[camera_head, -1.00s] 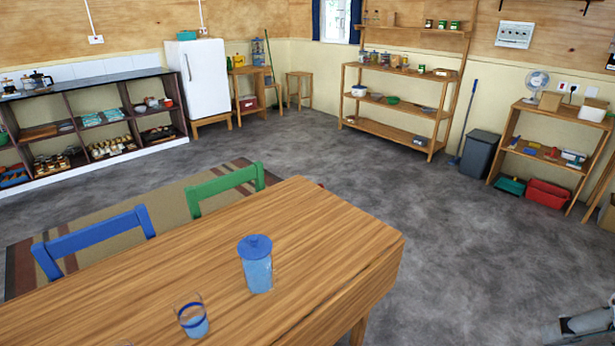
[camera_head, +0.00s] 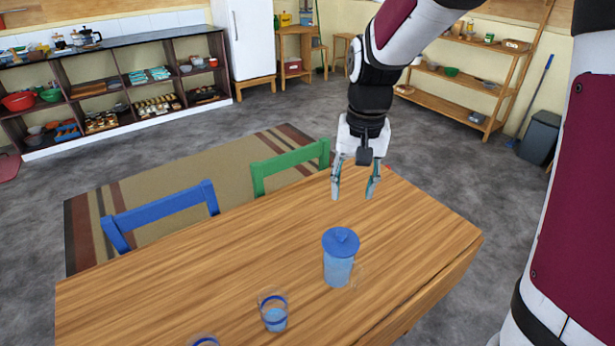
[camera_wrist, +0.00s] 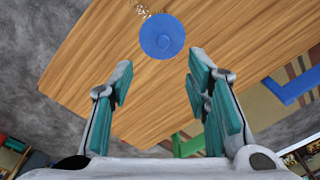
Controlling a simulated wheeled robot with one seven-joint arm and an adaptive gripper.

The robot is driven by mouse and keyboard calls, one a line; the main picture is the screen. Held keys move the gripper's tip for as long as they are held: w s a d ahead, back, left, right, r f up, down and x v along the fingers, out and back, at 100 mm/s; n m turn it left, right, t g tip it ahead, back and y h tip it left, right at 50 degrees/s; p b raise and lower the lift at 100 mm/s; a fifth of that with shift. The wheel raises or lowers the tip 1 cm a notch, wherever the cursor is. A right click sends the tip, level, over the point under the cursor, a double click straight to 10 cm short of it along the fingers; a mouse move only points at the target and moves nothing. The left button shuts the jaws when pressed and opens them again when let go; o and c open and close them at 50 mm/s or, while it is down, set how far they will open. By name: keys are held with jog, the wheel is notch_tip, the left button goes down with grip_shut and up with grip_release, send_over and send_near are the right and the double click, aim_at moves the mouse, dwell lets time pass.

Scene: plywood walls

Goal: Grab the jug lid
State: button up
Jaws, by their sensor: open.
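The jug lid (camera_head: 341,241) is a round blue cap seated on top of the clear jug (camera_head: 338,271), which holds blue liquid and stands upright on the wooden table. My gripper (camera_head: 354,196) is open and empty above the table, up and beyond the jug in the head view. In the wrist view the lid (camera_wrist: 162,37) is a blue disc near the top, ahead of and between the lines of my open fingers (camera_wrist: 158,80). The fingers do not touch it. The lid hides most of the jug there.
A glass (camera_head: 273,312) with a blue band stands left of the jug on the table (camera_head: 210,275). Another glass rim (camera_head: 205,341) shows at the bottom edge. A blue chair (camera_head: 160,215) and a green chair (camera_head: 290,166) stand along the far side.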

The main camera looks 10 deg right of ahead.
notch_tip(320, 180, down, 2)
jog(key=w, duration=0.2)
send_near(342, 232)
jog(key=shift+g, duration=0.3)
jog(key=f, duration=0.5)
jog(key=shift+w+f, duration=0.1)
jog(key=shift+w, duration=0.1)
notch_tip(342, 232, down, 5)
jog(key=shift+a+p, duration=0.15)
jog(key=shift+p, duration=0.2)
grip_shut()
